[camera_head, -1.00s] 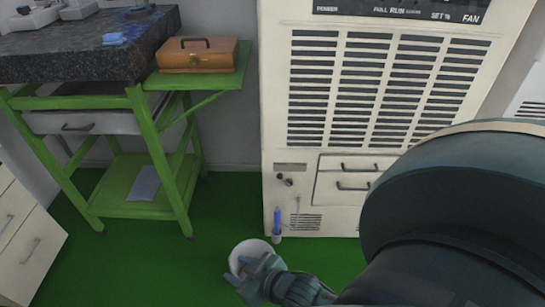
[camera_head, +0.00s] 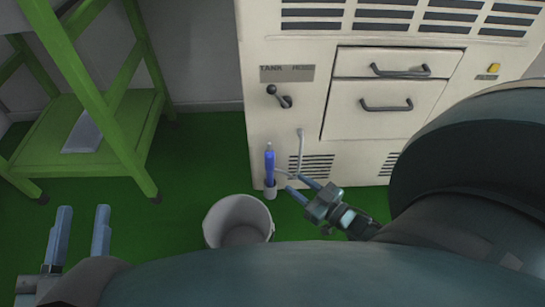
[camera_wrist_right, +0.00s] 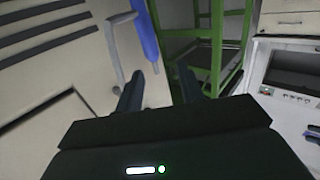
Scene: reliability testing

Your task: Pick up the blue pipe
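The blue pipe (camera_head: 269,166) stands upright against the lower front of the beige machine, its lower end in a pale holder. My right gripper (camera_head: 296,183) is just to the right of the pipe's lower part, fingers pointing left toward it. In the right wrist view the fingers (camera_wrist_right: 158,85) are apart with nothing between them. There the pipe (camera_wrist_right: 145,35) shows beyond the left finger, cut off by the top edge. My left gripper (camera_head: 84,212) is at the lower left, open and empty, far from the pipe.
A white bucket (camera_head: 239,218) stands on the green floor in front of the pipe. The machine (camera_head: 300,100) has a bent metal tube (camera_head: 299,150) close to the pipe, a lever and drawer handles. A green frame stand (camera_head: 115,160) is at the left.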

